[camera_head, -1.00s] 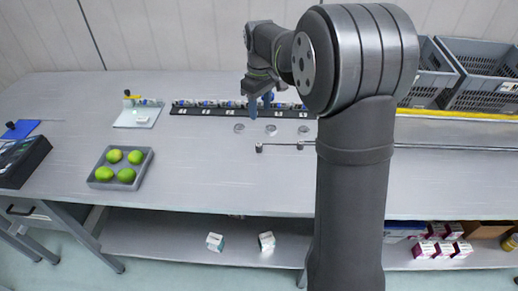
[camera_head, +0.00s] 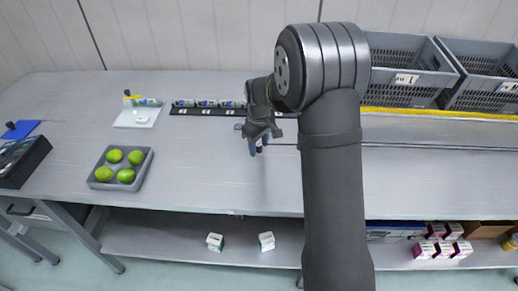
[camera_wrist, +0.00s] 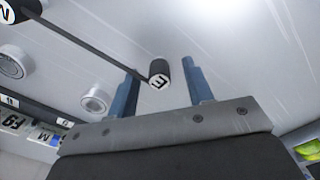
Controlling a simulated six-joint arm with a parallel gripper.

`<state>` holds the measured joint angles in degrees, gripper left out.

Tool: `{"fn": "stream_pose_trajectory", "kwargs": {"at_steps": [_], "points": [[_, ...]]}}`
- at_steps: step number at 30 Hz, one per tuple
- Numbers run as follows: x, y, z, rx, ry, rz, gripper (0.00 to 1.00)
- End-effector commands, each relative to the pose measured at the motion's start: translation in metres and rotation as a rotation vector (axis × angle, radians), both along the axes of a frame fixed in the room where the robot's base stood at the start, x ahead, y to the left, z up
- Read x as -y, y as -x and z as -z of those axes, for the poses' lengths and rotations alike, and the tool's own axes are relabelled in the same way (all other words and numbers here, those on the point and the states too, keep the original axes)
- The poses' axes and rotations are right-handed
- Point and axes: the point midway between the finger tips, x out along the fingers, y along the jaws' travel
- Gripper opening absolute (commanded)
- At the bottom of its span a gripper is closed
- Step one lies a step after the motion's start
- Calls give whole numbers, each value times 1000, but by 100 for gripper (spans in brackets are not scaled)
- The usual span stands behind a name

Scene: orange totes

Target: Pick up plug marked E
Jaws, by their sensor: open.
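The plug marked E (camera_wrist: 159,77) is a small black cylinder with a white lettered face. In the wrist view it lies at one end of a thin dark line that runs to the upper left. My gripper (camera_wrist: 159,66) is open, its two blue fingers on either side of the plug with gaps showing on both sides. In the head view my gripper (camera_head: 258,144) is low over the table's middle and mostly covers the plug. Another black plug with a white lettered face (camera_wrist: 6,13) is partly cut off at the wrist view's upper left corner.
A dark strip with labelled items (camera_head: 208,109) lies behind my gripper. Round discs (camera_wrist: 96,102) sit on the table nearby. A grey tray (camera_head: 145,171) with green fruit is at the left. Grey crates (camera_head: 395,95) stand at the back right. The table front is clear.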

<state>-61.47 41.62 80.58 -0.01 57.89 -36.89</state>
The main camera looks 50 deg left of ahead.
Motion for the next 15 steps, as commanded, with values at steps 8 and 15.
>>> {"fn": "stream_pose_trajectory", "kwargs": {"at_steps": [8, 15], "points": [[0, -1, 16, 1, -1, 1, 47], [0, -1, 16, 1, -1, 1, 23]]}}
